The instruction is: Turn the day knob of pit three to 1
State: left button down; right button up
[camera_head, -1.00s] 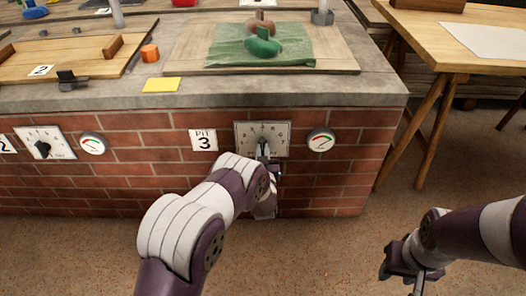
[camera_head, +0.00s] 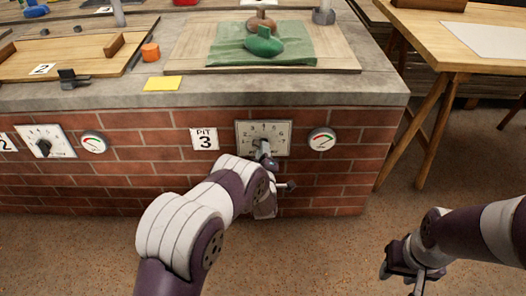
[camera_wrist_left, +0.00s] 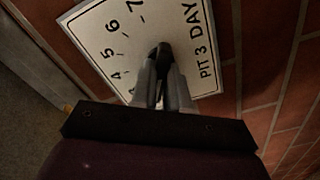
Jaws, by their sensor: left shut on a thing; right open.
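In the left wrist view the plate (camera_wrist_left: 203,72) reads "PIT 3 DAY", with 4, 5, 6 and 7 visible. My left gripper (camera_head: 264,150) is at the dial and shut on the dark day knob (camera_wrist_left: 165,52). The fingers and wrist hide much of the knob, its pointer and the low numbers, so its setting cannot be read. My right gripper (camera_head: 409,284) hangs open and empty at the lower right, away from the pit.
A round gauge (camera_head: 322,139) sits just right of the dial. Another dial (camera_head: 45,141) and gauge (camera_head: 94,142) are further left. The stone counter edge (camera_head: 330,98) overhangs above. A wooden table (camera_head: 450,55) stands at the right, with open floor before it.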

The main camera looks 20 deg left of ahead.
pick_arm(q)
jog(key=n, duration=0.6)
jog(key=shift+f, duration=0.2)
jog(key=shift+n, duration=0.4)
jog(key=c, duration=1.1)
grip_release()
jog(key=p+v, duration=0.4)
jog(key=v, duration=0.8)
jog(key=shift+s+r+p, duration=0.1)
jog(key=shift+s+p, duration=0.2)
jog(key=shift+s, duration=0.1)
